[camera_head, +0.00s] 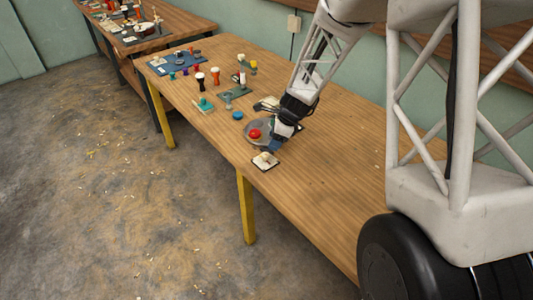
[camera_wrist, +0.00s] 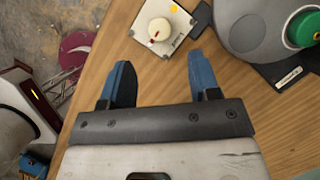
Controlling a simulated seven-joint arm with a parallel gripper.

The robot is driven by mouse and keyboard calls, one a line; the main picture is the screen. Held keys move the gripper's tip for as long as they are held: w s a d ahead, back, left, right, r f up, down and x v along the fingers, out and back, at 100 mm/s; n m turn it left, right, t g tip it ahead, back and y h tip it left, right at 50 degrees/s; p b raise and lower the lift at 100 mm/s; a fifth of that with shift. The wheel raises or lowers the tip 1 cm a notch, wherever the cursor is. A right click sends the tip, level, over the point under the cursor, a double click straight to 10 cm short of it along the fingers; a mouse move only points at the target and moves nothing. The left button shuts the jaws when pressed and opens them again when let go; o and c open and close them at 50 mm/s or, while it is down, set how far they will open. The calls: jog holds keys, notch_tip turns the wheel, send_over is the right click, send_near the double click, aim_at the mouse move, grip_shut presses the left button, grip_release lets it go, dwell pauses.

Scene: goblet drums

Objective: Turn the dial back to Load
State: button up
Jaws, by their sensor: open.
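The dial is a cream knob (camera_wrist: 158,29) with a small red mark, on a pale square plate (camera_wrist: 183,24). In the wrist view the red mark is on the knob's lower left side. A yellow dot shows near the plate's top; the lettering is too small to read. In the head view the dial plate (camera_head: 265,161) lies near the table's front edge. My gripper (camera_wrist: 158,72) is open with blue fingers apart and nothing between them. The dial lies just beyond the fingertips. In the head view my gripper (camera_head: 274,146) is just behind the dial.
A round grey base (camera_wrist: 239,25) with a green part is close on the right in the wrist view. In the head view a red dome (camera_head: 254,133) sits beside my gripper. Several small drums and parts stand farther left on the table (camera_head: 325,165). The table's right side is clear.

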aim_at(266, 154)
jog(key=shift+x, duration=3.85)
jog(key=c, duration=0.9)
